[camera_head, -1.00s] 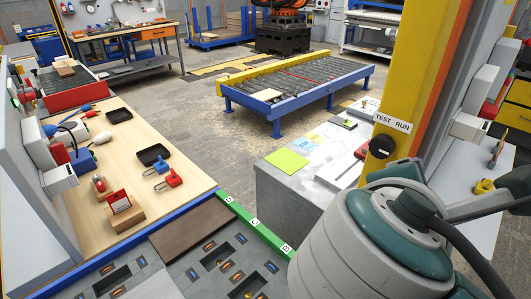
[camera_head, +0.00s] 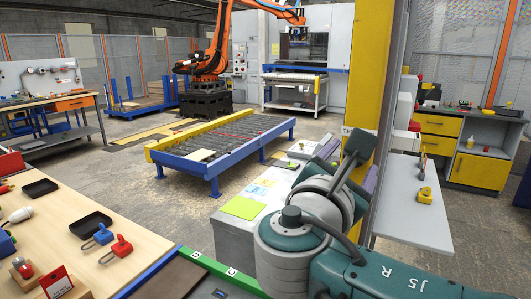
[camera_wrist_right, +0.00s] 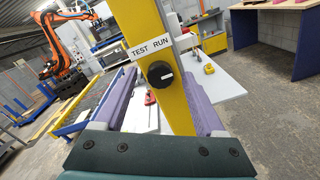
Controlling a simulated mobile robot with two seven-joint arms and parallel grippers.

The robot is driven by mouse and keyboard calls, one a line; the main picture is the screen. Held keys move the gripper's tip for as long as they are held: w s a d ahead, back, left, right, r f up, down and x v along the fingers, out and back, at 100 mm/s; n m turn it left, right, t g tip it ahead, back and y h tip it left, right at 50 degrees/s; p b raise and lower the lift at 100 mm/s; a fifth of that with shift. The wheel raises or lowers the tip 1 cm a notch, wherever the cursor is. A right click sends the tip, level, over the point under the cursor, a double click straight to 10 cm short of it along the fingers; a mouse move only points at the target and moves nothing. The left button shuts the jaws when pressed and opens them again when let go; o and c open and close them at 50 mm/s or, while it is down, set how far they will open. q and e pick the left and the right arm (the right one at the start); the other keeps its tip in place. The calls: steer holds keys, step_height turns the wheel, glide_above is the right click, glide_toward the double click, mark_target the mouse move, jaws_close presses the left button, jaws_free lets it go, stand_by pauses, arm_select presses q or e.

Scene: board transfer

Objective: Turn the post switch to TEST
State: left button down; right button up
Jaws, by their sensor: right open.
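The post switch is a round black knob (camera_wrist_right: 160,74) on the yellow post (camera_wrist_right: 145,22), below a white label (camera_wrist_right: 150,47) reading TEST on the left and RUN on the right. A pale mark shows on the knob's right side. In the head view my right arm hides the knob; only a bit of the label (camera_head: 347,131) shows by the yellow post (camera_head: 365,75). My right gripper (camera_wrist_right: 157,64) is open and empty, facing the post. Its purple fingers lie to the left and right of the knob, apart from it. My left gripper is not in view.
A grey block with a green sheet (camera_head: 240,207) stands left of the post. A grey shelf (camera_head: 415,215) with a yellow item (camera_head: 425,195) is on the right. A roller conveyor (camera_head: 225,145) stands behind. The wooden bench (camera_head: 60,225) is at the left.

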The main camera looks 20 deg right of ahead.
steer(key=shift+w+d, duration=0.2)
steer(key=shift+d, duration=0.05)
jaws_close()
stand_by(0.5)
